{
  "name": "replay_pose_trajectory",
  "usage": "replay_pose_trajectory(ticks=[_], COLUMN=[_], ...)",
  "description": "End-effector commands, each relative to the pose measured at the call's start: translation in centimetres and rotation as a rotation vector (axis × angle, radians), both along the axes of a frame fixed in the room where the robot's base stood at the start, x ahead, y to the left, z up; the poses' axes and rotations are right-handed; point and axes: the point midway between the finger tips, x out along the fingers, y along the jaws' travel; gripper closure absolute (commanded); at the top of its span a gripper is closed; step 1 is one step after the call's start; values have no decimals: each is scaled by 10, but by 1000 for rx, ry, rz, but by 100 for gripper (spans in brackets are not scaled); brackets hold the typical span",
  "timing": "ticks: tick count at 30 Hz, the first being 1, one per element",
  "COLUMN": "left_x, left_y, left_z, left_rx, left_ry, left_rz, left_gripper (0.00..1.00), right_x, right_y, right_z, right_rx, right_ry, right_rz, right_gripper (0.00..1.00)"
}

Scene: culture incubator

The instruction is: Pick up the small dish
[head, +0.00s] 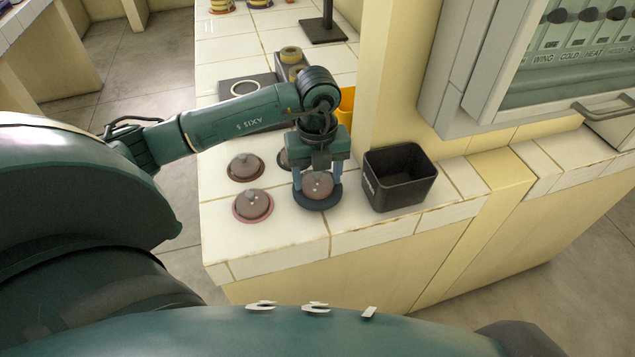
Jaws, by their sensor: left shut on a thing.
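My left gripper (318,190) reaches down over the white tiled counter, its two fingers shut on a small round dish (318,204). This dish has a brownish-pink domed top and a wide dark blue-grey rim. I cannot tell whether it rests on the counter or is slightly raised. To its left are a dish with a reddish rim (253,206) and, behind that, a dish with a dark rim (245,168). Another dish (284,158) is mostly hidden behind the gripper. My right gripper is not in view.
A black open bin (399,177) stands close to the right of the held dish. An orange container (347,104) is behind the gripper, beside a cream pillar (395,70). A dark plate with a white ring (246,88) lies farther back. The counter's front-left corner is clear.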

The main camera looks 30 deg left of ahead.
Motion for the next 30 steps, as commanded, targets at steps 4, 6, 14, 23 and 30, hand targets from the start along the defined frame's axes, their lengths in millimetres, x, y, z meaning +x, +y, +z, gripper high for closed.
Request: replay_pose_trajectory(ticks=[4, 6, 14, 23, 30], left_x=[0, 0, 1, 2, 1], left_y=[0, 0, 0, 0, 0], left_z=[0, 1, 5, 59, 94], left_rx=[1, 1, -1, 0, 0], left_ry=[-1, -1, -4, -7, -3], left_rz=[0, 0, 0, 0, -2], left_gripper=[59, 63, 63, 63, 63], right_x=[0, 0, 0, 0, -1], right_y=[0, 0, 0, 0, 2], right_z=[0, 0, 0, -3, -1], right_rx=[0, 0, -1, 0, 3], right_ry=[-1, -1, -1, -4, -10], right_rz=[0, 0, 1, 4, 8], right_gripper=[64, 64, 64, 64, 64])
